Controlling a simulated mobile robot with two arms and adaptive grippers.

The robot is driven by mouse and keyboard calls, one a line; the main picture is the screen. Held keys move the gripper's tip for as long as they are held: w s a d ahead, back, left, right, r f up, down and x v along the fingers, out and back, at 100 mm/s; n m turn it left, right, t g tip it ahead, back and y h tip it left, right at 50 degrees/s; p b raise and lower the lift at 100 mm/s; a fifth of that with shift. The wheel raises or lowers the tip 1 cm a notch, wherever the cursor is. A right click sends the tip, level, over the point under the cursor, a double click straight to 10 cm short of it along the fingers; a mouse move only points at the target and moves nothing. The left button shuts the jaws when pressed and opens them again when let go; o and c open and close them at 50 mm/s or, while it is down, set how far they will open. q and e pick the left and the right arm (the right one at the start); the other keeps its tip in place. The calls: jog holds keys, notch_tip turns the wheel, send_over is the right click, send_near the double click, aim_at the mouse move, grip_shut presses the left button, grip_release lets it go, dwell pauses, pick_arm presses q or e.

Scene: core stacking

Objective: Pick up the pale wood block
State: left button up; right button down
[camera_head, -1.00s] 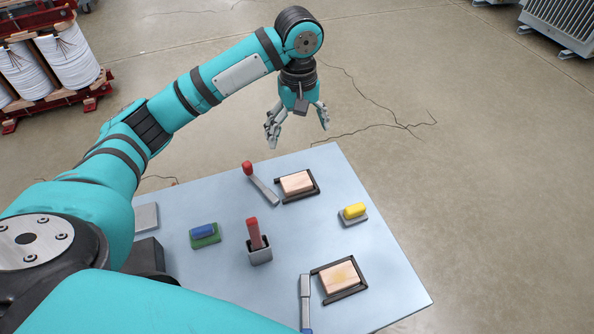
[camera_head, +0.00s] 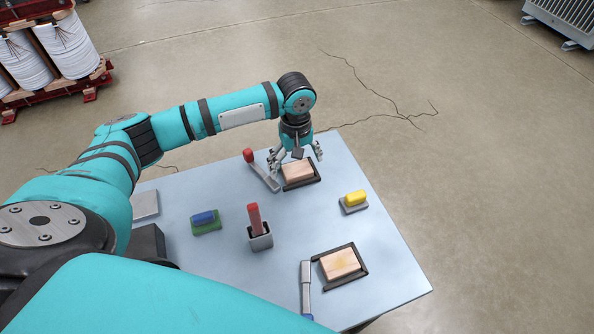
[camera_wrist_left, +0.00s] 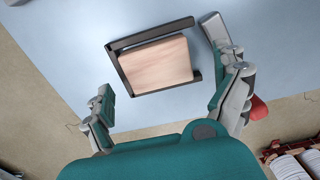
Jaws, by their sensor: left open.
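A pale pinkish wood block (camera_head: 297,171) lies in a dark open-sided frame (camera_head: 318,178) near the table's far edge. In the left wrist view the same block (camera_wrist_left: 156,65) shows whole inside its frame. My left gripper (camera_head: 296,161) is open and empty, pointing down just above this block. In the wrist view its fingers (camera_wrist_left: 165,92) stand wide apart, to either side of the block and frame. A second pale wood block (camera_head: 341,263), slightly yellower, lies in another dark frame (camera_head: 366,270) near the front right. My right gripper is out of view.
A grey lever with a red knob (camera_head: 249,156) lies close left of the far frame. A blue-ended lever (camera_head: 306,285) lies beside the near frame. A red piece (camera_head: 255,219) stands in a grey holder. Blue (camera_head: 204,217) and yellow (camera_head: 356,197) pieces sit on small bases.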

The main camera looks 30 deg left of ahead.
pick_arm(q)
jog(key=shift+f, duration=0.5)
jog(key=c, duration=1.3)
